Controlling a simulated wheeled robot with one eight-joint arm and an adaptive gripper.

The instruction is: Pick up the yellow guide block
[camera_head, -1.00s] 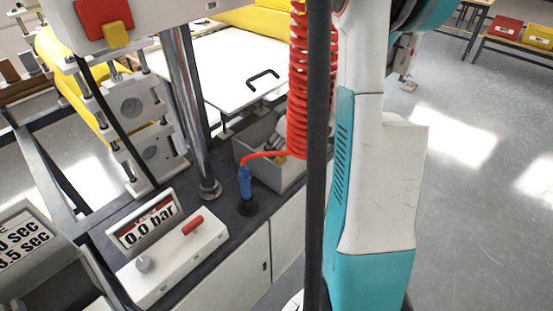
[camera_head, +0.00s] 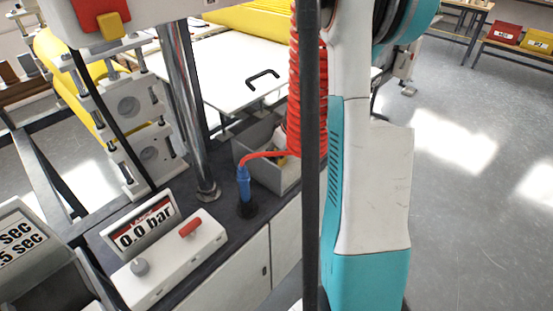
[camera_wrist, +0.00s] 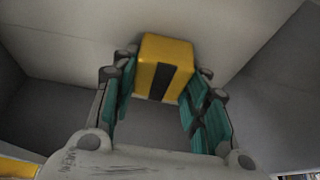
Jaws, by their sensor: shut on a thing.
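The yellow guide block (camera_wrist: 168,62) shows in the wrist view, with a dark stripe down its near face. It sits between the far ends of the teal-padded fingers of my gripper (camera_wrist: 164,92), which is shut on it. Grey walls and a grey floor surround it, like the inside of a container. In the head view my arm and a dark pole hide my gripper, and I cannot make out the held block there.
A grey open bin (camera_head: 268,176) stands on the dark bench, partly behind the pole. A red coiled hose (camera_head: 306,90) hangs over it, with a blue connector (camera_head: 243,181) beside it. A white panel (camera_head: 215,75) lies behind. A pressure display (camera_head: 142,227) stands at front left.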

